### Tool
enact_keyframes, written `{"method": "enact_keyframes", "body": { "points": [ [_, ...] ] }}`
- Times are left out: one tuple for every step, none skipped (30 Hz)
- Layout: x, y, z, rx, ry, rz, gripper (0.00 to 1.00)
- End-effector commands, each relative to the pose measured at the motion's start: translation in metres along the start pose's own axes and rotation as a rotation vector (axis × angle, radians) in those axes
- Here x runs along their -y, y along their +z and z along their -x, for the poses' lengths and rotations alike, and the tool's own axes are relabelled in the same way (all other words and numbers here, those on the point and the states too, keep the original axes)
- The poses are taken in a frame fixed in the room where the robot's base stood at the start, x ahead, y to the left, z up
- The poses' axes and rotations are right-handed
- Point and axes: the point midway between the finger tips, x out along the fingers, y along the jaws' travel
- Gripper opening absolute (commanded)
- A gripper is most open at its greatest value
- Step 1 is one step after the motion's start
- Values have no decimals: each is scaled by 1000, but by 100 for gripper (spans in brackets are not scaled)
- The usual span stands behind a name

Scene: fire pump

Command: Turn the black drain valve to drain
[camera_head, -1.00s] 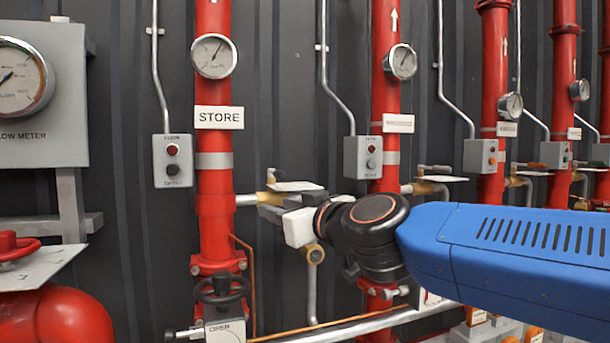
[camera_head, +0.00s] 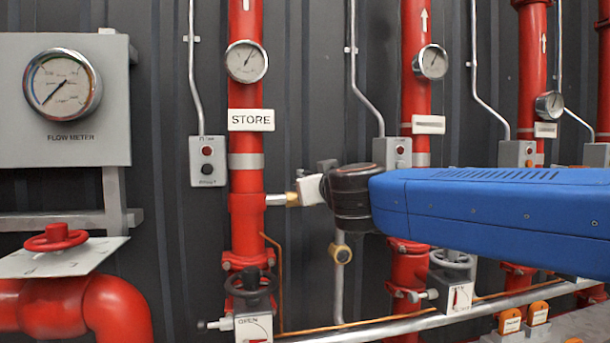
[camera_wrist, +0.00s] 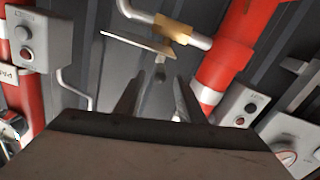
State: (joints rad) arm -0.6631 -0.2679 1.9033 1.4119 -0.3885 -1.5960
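My gripper (camera_wrist: 158,82) has its two dark fingers spread apart in the wrist view. They point toward a brass valve body (camera_wrist: 174,28) on a silver pipe, with a thin pale plate (camera_wrist: 138,42) beside it. A small grey stem (camera_wrist: 160,62) shows just beyond the fingertips, apparently between them; contact cannot be told. In the head view, brass (camera_head: 292,199) shows on the short pipe branching from the STORE riser (camera_head: 246,185). The rest of that valve is hidden behind my wrist. I cannot clearly make out a black drain handle.
A dark handwheel (camera_head: 250,284) with an OPEN plate stands below left. A grey button box (camera_head: 207,161) is left of the riser. A red handwheel (camera_head: 56,238) and flow meter (camera_head: 63,84) are at far left. A silver pipe (camera_head: 390,325) crosses low.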

Motion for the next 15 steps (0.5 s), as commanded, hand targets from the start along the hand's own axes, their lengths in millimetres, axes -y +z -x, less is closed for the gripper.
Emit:
{"method": "enact_keyframes", "body": {
  "points": [
    [-1,1,-10,2,2,1,36],
    [-1,1,-15,2,2,1,36],
    [-1,1,-22,2,1,1,36],
    [0,1,-26,1,1,1,36],
    [0,1,-32,2,1,1,36],
    [0,1,-38,1,1,1,36],
    [-1,1,-43,1,2,1,36],
    [-1,1,-49,2,2,1,36],
    [0,1,-55,2,1,1,36],
    [0,0,-60,1,1,0,36],
    [0,1,-64,1,1,0,36],
    [0,1,-71,2,0,1,36],
    [0,1,-75,1,0,1,36],
    [-1,0,-79,1,1,0,36],
    [-1,0,-84,0,1,0,36]
  ]
}}
